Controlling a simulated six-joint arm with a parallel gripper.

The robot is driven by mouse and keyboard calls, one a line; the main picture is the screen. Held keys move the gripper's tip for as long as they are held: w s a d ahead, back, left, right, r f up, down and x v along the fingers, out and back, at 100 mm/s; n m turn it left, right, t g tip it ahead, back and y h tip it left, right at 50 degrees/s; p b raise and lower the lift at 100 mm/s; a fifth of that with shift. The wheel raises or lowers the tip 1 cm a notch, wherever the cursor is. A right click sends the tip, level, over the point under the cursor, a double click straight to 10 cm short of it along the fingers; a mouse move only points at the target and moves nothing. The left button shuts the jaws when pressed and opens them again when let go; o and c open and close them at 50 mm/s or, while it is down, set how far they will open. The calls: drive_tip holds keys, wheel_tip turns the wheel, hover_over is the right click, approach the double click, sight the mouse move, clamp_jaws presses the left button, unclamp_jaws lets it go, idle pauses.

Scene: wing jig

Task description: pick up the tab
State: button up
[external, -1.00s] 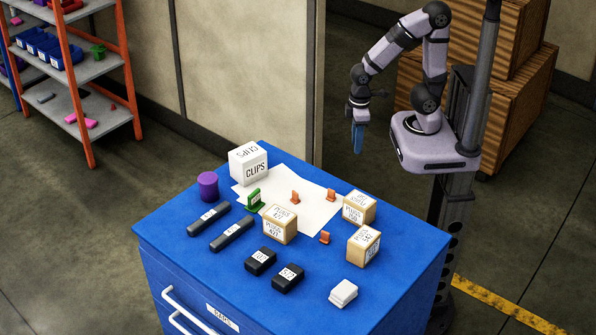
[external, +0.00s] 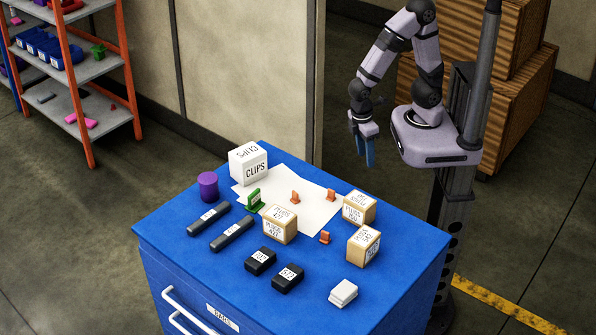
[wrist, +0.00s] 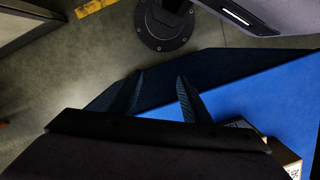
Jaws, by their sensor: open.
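Three small orange tabs stand on the blue cabinet top in the external view: one on the white sheet (external: 295,197), one near the sheet's right edge (external: 331,195), and one between two wooden blocks (external: 324,237). A green piece (external: 253,200) of similar upright form stands at the sheet's left edge. I cannot tell which one the task's tab is. My gripper (external: 368,152) hangs beyond the far right edge of the cabinet, apart from all of these. In the wrist view its two dark fingers (wrist: 158,96) are spread with nothing between them.
The blue cabinet top (external: 215,265) also holds a white CLIPS box (external: 249,164), a purple cylinder (external: 208,185), wooden blocks (external: 279,224), dark bars (external: 232,235), black blocks (external: 287,278) and white pieces (external: 343,293). A wooden block (wrist: 282,155) shows low in the wrist view.

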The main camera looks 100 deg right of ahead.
sight(331, 190)
drive_tip(key=w+a+n, duration=0.1)
drive_tip(key=w+a, duration=0.1)
drive_tip(key=a, duration=0.1)
drive_tip(key=w+a+n, duration=0.1)
drive_tip(key=w+a, duration=0.1)
drive_tip(key=a, duration=0.1)
drive_tip(key=w+a+n+p, duration=0.1)
drive_tip(key=w+a, duration=0.2)
drive_tip(key=shift+w+f+t, duration=0.1)
drive_tip(key=shift+t, duration=0.2)
drive_tip(key=shift+n+t+y, duration=0.3)
drive_tip(key=shift+n+t, duration=0.3)
drive_tip(key=shift+n, duration=0.2)
drive_tip(key=w+a, duration=0.1)
drive_tip(key=w, duration=0.1)
drive_tip(key=w+a+r, duration=0.1)
drive_tip(key=w+r, duration=0.1)
drive_tip(key=w, duration=0.1)
drive_tip(key=shift+w+a+r, duration=0.2)
drive_tip(key=shift+w+a, duration=0.15)
drive_tip(key=shift+a, duration=0.05)
drive_tip(key=shift+s+r+n, duration=0.1)
drive_tip(key=shift+n, duration=0.7)
drive_tip(key=shift+f+p, duration=1.45)
drive_tip(key=shift+f, duration=2.25)
clamp_jaws()
